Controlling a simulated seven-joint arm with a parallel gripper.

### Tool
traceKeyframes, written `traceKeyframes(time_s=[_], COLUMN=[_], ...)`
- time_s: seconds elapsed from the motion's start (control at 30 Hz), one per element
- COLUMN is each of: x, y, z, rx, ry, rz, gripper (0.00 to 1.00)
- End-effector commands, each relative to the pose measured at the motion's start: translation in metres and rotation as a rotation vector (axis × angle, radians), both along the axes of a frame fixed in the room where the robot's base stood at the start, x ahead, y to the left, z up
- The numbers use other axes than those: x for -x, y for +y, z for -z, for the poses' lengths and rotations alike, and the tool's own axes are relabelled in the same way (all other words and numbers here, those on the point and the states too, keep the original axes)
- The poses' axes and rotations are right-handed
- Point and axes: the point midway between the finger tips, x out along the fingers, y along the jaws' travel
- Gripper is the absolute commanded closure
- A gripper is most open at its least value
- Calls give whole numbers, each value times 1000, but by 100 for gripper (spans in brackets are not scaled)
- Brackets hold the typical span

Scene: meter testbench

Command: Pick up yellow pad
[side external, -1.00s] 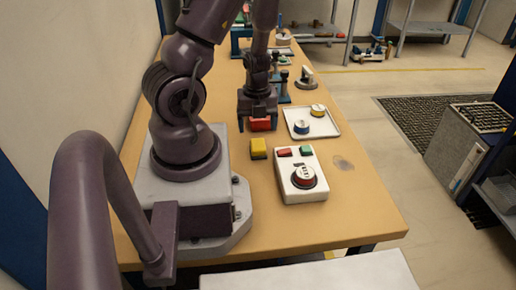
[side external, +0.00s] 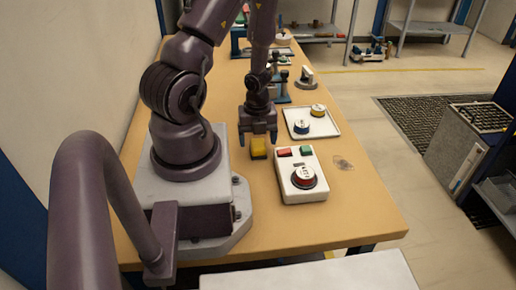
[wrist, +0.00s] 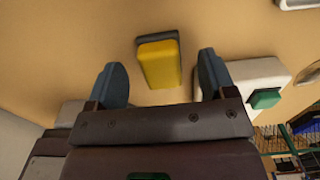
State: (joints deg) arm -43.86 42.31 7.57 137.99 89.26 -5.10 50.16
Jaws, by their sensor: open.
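The yellow pad (side external: 258,150) is a small block on the wooden table, left of the white box with the round dial. In the wrist view the yellow pad (wrist: 160,63) has a dark grey edge along its far side and lies between my two blue-grey fingers. My gripper (side external: 258,138) is open and empty, just behind and above the pad in the side view. In the wrist view my gripper (wrist: 160,66) has a visible gap between each finger and the pad. I cannot tell the exact height of the fingertips above the table.
The white box (side external: 313,190) with red and green buttons and a dial stands close to the right of the pad. A white tray (side external: 327,129) with round parts lies behind it. The table's front (side external: 330,225) is clear.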

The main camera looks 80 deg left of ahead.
Motion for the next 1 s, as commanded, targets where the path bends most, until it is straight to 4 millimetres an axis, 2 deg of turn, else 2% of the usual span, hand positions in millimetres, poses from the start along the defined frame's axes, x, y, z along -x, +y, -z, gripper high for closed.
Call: traceKeyframes(time_s=[0.3, 0.63, 0.67, 0.8, 0.9, 1.0], x=[0, 0, 0, 0, 0, 0], y=[-1, 0, 0, 0, 0, 0], z=[21, 23, 23, 23, 22, 22], rx=[5, 0, 0, 0, 0, 0], ry=[4, 0, 0, 0, 0, 0], rz=[1, 1, 1, 1, 1, 1], gripper=[23, 23, 26, 58, 77, 77])
